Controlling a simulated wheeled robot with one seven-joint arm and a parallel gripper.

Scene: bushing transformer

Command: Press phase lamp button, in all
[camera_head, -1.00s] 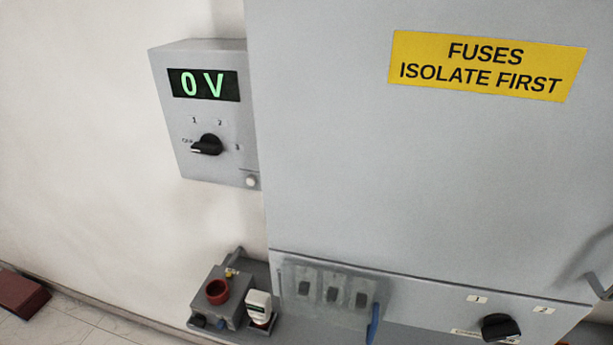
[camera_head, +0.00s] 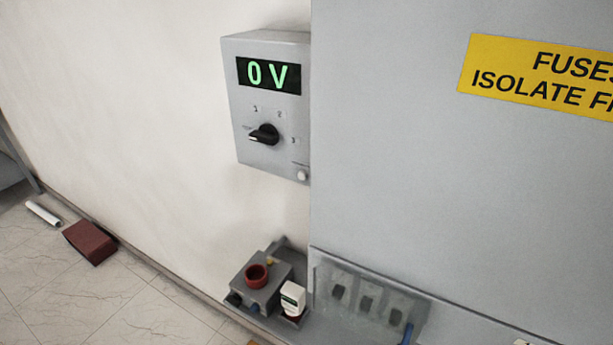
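A grey wall box (camera_head: 268,110) hangs left of a big grey cabinet. Its green display (camera_head: 268,75) reads 0 V. Below it is a black rotary knob (camera_head: 264,135) with marks 1, 2 and 3 around it; its pointer is turned to the left, at a label too small to read. A small round white button (camera_head: 302,175) sits at the box's lower right corner, under a tiny label that I cannot read. It may be the lamp button. My gripper is not in view.
The grey cabinet (camera_head: 400,180) with a yellow fuse sign (camera_head: 545,78) fills the right. Below are a grey unit with a red ring (camera_head: 257,276), a white device (camera_head: 292,298) and a clear-covered switch row (camera_head: 365,300). A brown block (camera_head: 90,241) and white cylinder (camera_head: 43,213) lie on the floor.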

